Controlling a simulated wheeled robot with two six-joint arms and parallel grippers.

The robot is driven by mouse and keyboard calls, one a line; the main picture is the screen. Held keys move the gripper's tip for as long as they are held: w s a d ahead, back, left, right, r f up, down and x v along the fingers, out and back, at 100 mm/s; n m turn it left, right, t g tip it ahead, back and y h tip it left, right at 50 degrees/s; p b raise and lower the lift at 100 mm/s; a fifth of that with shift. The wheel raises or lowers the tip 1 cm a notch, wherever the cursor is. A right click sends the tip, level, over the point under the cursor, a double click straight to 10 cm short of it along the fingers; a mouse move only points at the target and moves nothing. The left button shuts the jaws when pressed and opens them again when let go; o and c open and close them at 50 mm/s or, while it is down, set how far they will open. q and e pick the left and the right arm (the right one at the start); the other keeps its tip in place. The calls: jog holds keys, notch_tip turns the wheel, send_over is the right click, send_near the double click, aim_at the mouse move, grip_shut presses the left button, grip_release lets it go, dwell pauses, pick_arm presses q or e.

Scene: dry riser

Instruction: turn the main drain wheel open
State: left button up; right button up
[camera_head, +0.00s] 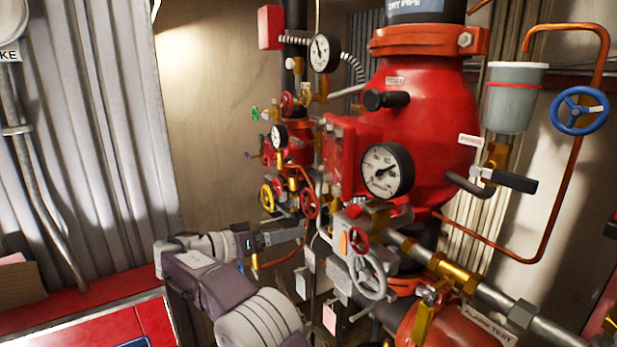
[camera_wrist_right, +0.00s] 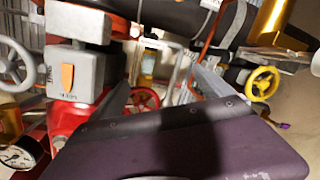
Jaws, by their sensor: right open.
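Several handwheels show in the head view, and I cannot read which one is marked main drain. A red wheel (camera_head: 309,204) is just beyond the tip of my right gripper (camera_head: 303,230). A grey wheel (camera_head: 369,277) is lower right, with a small red wheel (camera_head: 358,240) above it. A yellow wheel (camera_head: 267,197) is to the left. In the right wrist view, which looks upside down, my right gripper is open, and a red wheel (camera_wrist_right: 145,98) shows between its fingers, apparently apart from them. The yellow wheel (camera_wrist_right: 264,84) and grey wheel (camera_wrist_right: 16,64) flank it. My left gripper is out of view.
The large red dry pipe valve (camera_head: 425,125) with a gauge (camera_head: 387,170) stands right of the gripper. A blue wheel (camera_head: 579,110) hangs far right. Thin pipes and hanging tags crowd the space around the wheels. A red bench (camera_head: 90,300) is at lower left.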

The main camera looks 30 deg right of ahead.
aim_at(307, 204)
notch_tip(307, 204, up, 7)
jog(key=s+a+m+g+h+p, duration=0.1)
jog(key=s+a+m+h, duration=0.1)
jog(key=m, duration=0.2)
jog(key=d+p, duration=0.1)
jog(key=d, duration=0.2)
jog(key=d+p, duration=0.1)
jog(key=d, duration=0.2)
jog(key=w+d+p, duration=0.1)
jog(key=d+p, duration=0.1)
jog(key=d, duration=0.1)
jog(key=shift+r, duration=0.15)
jog(key=shift+d+f, duration=0.2)
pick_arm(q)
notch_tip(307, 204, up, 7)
pick_arm(e)
jog(key=shift+w, duration=0.1)
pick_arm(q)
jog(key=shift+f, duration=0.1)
pick_arm(e)
jog(key=shift+a, duration=0.1)
jog(key=shift+c, duration=0.3)
jog(key=c, duration=1.3)
